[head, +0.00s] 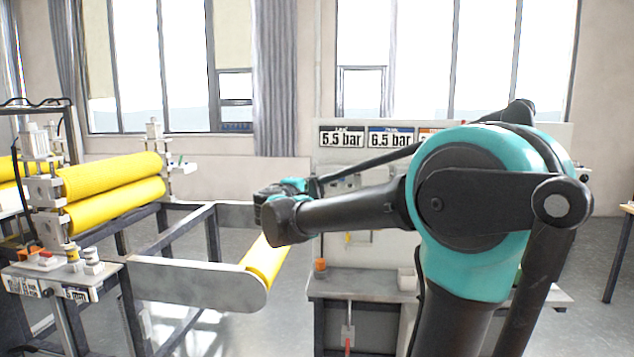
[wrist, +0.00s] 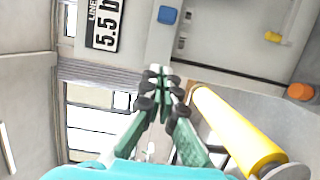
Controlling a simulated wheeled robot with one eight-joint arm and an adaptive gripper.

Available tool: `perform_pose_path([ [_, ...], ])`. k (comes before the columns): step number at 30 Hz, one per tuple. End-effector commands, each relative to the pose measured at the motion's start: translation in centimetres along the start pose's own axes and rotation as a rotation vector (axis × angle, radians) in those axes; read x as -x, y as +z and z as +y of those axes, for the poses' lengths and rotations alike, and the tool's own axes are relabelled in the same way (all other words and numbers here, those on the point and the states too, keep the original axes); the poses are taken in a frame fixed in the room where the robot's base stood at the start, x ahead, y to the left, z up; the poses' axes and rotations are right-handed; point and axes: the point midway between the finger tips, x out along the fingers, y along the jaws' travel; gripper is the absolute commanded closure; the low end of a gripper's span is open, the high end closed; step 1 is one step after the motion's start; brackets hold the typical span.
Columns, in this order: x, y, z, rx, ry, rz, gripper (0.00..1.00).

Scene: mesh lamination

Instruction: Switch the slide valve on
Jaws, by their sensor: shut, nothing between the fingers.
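My gripper (wrist: 160,88) is shut and empty in the wrist view, its green fingers and dark joints together at the picture's middle. In the head view it is mostly hidden behind my wrist and arm. The pressure panel (head: 330,215) stands behind my arm, partly covered by it. In the wrist view, which is turned sideways, a small blue part (wrist: 168,15) sits on the panel close to the 5.5 bar sign (wrist: 104,22). A small yellow part (wrist: 272,37) also sits on the panel. I cannot tell which fitting is the slide valve. My fingers appear apart from these fittings.
A machine with yellow rollers (head: 112,180) stands at the left. A lower yellow roller (head: 265,262) on its grey frame lies close below my wrist. A bench (head: 325,287) under the panel bears an orange object (head: 320,266).

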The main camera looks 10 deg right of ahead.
Motion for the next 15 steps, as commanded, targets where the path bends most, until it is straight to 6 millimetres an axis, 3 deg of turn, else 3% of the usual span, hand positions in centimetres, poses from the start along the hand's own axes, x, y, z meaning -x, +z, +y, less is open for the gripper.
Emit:
perform_pose_path([
  [6, 2.1, -0.1, 0.0, 0.000, 0.000, 0.001, 1.00],
  [15, 2.4, 0.0, 0.0, 0.000, 0.000, -0.001, 1.00],
])
